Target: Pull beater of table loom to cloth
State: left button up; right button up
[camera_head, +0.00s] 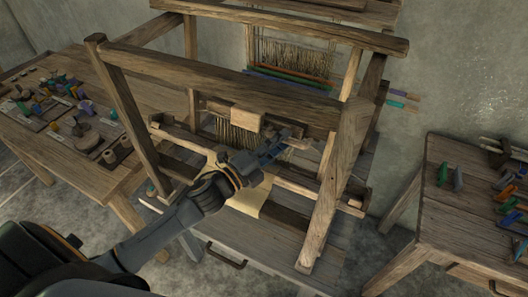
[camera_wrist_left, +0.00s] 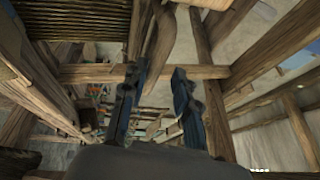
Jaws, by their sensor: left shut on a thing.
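The wooden table loom (camera_head: 225,72) stands in the middle of the head view. Pale cloth (camera_head: 250,201) hangs over its front, partly hidden behind my left arm. My left gripper (camera_head: 284,143) reaches into the frame and is shut on a wooden part at the beater (camera_head: 298,143). In the left wrist view, the blue-grey fingers of my left gripper (camera_wrist_left: 155,85) stand on either side of a rounded wooden piece of the beater (camera_wrist_left: 161,45). The gripper hides part of the beater, so the exact contact is unclear. My right gripper is not in view.
A left table (camera_head: 70,165) holds spools and small tools. A right table (camera_head: 455,215) carries coloured items. Thick loom posts (camera_head: 338,170) and a top beam (camera_head: 225,72) frame my left arm closely. Pale threads (camera_head: 290,60) hang at the back of the loom.

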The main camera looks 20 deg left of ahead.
pick_arm(q)
jog(key=v, duration=1.1)
jog(key=shift+s+a, duration=0.15)
jog(key=shift+s, duration=0.1)
jog(key=shift+w, duration=0.1)
